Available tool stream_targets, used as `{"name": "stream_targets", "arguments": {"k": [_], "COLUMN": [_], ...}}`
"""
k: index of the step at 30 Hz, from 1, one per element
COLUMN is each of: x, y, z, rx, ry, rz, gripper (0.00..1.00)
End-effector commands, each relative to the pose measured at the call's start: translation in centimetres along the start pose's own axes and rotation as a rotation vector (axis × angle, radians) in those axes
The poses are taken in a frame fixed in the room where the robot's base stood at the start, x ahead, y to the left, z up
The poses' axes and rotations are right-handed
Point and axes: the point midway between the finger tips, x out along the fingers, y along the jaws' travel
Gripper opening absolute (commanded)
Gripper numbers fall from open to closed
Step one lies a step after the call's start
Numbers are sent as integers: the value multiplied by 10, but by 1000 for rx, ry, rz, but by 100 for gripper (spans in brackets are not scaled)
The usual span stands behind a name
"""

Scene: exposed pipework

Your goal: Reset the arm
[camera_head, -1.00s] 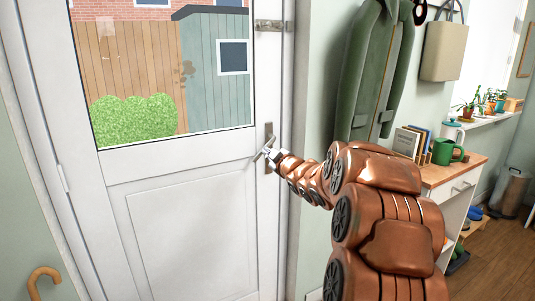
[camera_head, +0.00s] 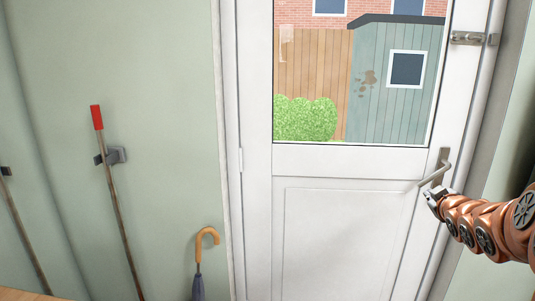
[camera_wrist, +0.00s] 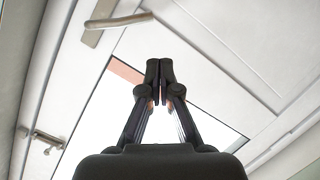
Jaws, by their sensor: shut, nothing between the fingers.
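My copper arm reaches in from the right edge in the head view. My gripper (camera_head: 432,200) is near the white door (camera_head: 340,235), just below the grey lever handle (camera_head: 437,172). In the wrist view my gripper (camera_wrist: 160,66) is shut and empty, its dark fingertips together. The handle (camera_wrist: 118,21) shows there to the upper left of the fingertips, apart from them. Whether the gripper touches the door is hard to tell.
A metal bolt (camera_head: 470,38) sits high at the door's right edge. On the left wall are a red-topped pole (camera_head: 118,205) in a clip (camera_head: 117,155) and an umbrella with a curved wooden handle (camera_head: 207,237). The door appears closed.

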Motion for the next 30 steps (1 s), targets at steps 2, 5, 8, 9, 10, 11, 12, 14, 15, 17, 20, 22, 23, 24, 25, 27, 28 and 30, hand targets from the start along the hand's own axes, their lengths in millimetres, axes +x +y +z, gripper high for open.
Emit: {"name": "stream_targets", "arguments": {"k": [2,5,8,9,10,11,12,14,15,17,20,22,23,24,25,27,28,30], "x": [-10,-30,-56,-69,-79,-89,-103,-127,-144,-170,-219,-256,-272,-292,-307,-338,-351,-378], "y": [-19,-48,-80,-93,-102,-113,-126,-146,-159,-178,-209,-230,-238,-248,-255,-268,-272,-282], "z": [2,11,26,30,33,38,44,52,58,66,79,88,91,95,98,103,105,109], "rx": [26,70,117,136,149,161,178,201,214,235,265,283,289,296,301,308,312,315], "ry": [-69,-179,-309,-357,-394,-434,-486,-564,-618,-697,-831,-926,-964,-1015,-1053,-1128,-1158,-1222], "rz": [-31,-76,-130,-150,-165,-183,-205,-238,-262,-296,-355,-398,-416,-439,-456,-489,-503,-532], "gripper": [0,0,0,0,0,0,0,0,0,0,0,0,0,0,0,0,0,0]}}
